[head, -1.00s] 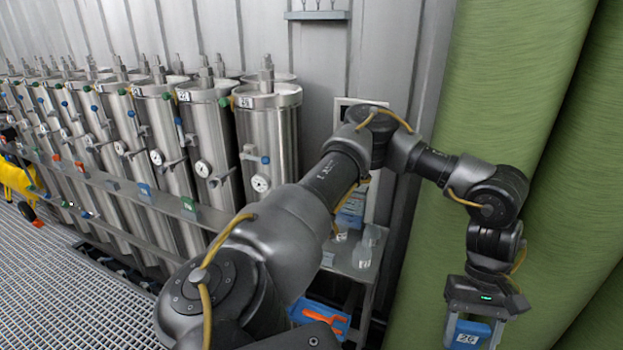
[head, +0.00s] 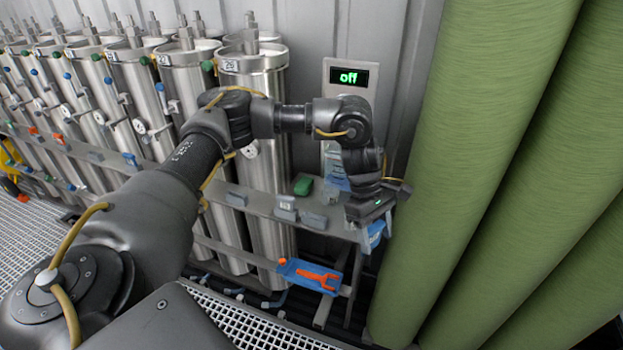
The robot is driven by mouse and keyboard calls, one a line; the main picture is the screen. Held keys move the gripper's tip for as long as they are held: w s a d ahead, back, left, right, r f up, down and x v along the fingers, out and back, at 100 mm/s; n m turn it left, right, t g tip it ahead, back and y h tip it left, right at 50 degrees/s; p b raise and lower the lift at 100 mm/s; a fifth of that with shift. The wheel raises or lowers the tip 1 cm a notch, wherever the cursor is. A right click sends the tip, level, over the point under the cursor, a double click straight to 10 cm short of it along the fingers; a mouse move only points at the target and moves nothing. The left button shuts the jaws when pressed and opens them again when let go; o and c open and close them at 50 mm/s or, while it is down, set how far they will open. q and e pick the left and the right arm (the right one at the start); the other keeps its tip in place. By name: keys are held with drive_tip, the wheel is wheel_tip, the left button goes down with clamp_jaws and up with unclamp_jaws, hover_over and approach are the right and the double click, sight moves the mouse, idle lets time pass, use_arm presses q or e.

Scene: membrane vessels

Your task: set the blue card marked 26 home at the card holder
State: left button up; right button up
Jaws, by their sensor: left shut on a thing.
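My left gripper (head: 372,222) points down near the right end of the grey rail. It is shut on the blue card (head: 376,233), which hangs below the jaws, partly hidden. Its number 26 cannot be read now. A pale panel on the wall (head: 332,158) bears blue cards or labels, partly covered by my left arm. I cannot tell whether this is the card holder. Grey blocks (head: 285,207) sit on the rail to the left of the gripper. My right gripper is not in view.
Steel vessels (head: 262,90) stand in a row at the left. A display (head: 349,76) reads "off". A green piece (head: 303,186) lies on the rail (head: 262,206). A blue tray (head: 300,271) with an orange tool (head: 318,277) is below. Green rolls (head: 490,150) fill the right.

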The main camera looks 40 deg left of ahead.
use_arm(q)
drive_tip(key=w+a+n+t+y+p, duration=0.2)
drive_tip(key=w+a+n+t+p, duration=0.2)
drive_tip(key=w+a+n, duration=0.7)
drive_tip(key=s+a+f+n+y+p, duration=0.1)
drive_tip(key=a+n+y, duration=0.1)
drive_tip(key=a+n, duration=0.4)
drive_tip(key=s+a+f+n+t+y+p, duration=0.1)
drive_tip(key=a+f+n+y, duration=0.1)
drive_tip(key=a+n, duration=0.5)
drive_tip(key=shift+s+a+f+p, duration=0.2)
drive_tip(key=shift+s+a+p, duration=0.15)
drive_tip(key=shift+a+p, duration=0.05)
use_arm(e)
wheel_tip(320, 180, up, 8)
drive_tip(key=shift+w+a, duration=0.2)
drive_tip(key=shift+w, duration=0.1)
use_arm(q)
drive_tip(key=shift+f, duration=0.15)
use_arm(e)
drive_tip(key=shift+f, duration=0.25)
use_arm(q)
wheel_tip(320, 180, down, 8)
drive_tip(key=b, duration=0.7)
drive_tip(key=shift+r, duration=0.25)
drive_tip(key=shift+f+b, duration=0.6)
drive_tip(key=shift+f, duration=0.05)
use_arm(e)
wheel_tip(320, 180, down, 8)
